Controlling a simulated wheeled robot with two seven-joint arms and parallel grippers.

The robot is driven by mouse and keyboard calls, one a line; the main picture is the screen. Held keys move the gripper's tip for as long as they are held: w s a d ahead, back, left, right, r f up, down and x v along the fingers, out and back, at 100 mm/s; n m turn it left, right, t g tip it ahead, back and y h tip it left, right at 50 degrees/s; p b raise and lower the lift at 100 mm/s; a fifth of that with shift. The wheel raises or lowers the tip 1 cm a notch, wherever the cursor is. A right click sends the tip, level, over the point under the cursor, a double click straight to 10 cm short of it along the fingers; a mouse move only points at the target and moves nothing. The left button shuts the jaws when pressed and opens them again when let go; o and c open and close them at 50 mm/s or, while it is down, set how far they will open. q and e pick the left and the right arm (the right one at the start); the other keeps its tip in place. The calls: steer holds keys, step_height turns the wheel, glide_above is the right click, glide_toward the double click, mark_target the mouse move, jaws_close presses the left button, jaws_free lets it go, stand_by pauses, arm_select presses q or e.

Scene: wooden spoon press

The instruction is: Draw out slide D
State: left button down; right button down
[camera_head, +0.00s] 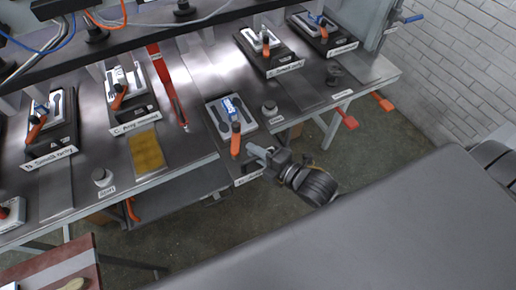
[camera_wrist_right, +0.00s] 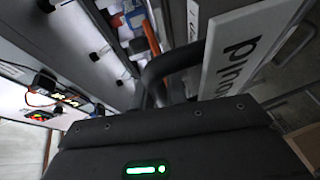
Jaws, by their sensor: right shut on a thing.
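The slide I take to be slide D (camera_head: 217,117) is the middle one on the steel bench in the head view. It carries a pale plate with spoon-shaped hollows and a blue-marked piece, and an orange handle (camera_head: 236,140) stands at its front. It sits closer to the bench's front edge than the slides on either side. My right gripper (camera_head: 254,150) reaches in from the right and is shut at this orange handle; the exact contact is hidden. In the wrist view the slide's white label (camera_wrist_right: 240,45) shows close by, partly legible. My left gripper is not in view.
Similar slides stand to the left, such as slide C (camera_head: 136,109), and at the back right (camera_head: 270,52). A yellow pad (camera_head: 147,151), a red strap (camera_head: 171,88) and small round knobs (camera_head: 269,108) are on the bench. Open floor (camera_head: 375,140) lies in front.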

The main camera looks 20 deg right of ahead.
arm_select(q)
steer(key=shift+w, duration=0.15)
arm_select(e)
steer(key=shift+s+a+f, duration=0.2)
steer(key=shift+f, duration=0.05)
steer(key=c, duration=1.8)
jaws_free()
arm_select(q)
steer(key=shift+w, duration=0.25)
arm_select(e)
steer(key=shift+o, duration=0.5)
steer(key=shift+s+r, duration=0.1)
steer(key=shift+d, duration=0.1)
